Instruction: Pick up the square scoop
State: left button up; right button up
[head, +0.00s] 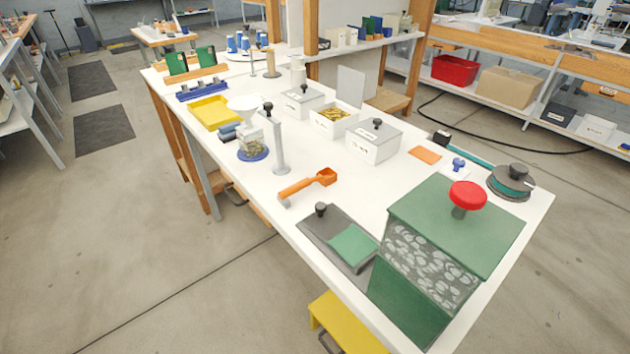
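An orange scoop (303,186) with a box-shaped head lies on the white workbench (362,202), near its front edge. Its head points to the right and its handle to the left. Nothing covers it. Neither of my grippers shows in the head view.
A green box with a red knob (467,195) stands at the right, by a grey plate with a green pad (354,243). A grey post (278,150) and a funnel (244,103) over a jar stand left of the scoop. White bins (373,145) stand behind it.

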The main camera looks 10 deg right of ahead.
aim_at(326, 176)
jog(key=i+j+z, duration=0.25)
jog(key=j, duration=0.2)
jog(key=i+j+z, duration=0.1)
jog(key=j+z, duration=0.15)
jog(key=j, duration=0.2)
jog(key=i+j+z, duration=0.2)
jog(key=j, duration=0.35)
jog(key=j+z, duration=0.25)
jog(key=j, duration=0.25)
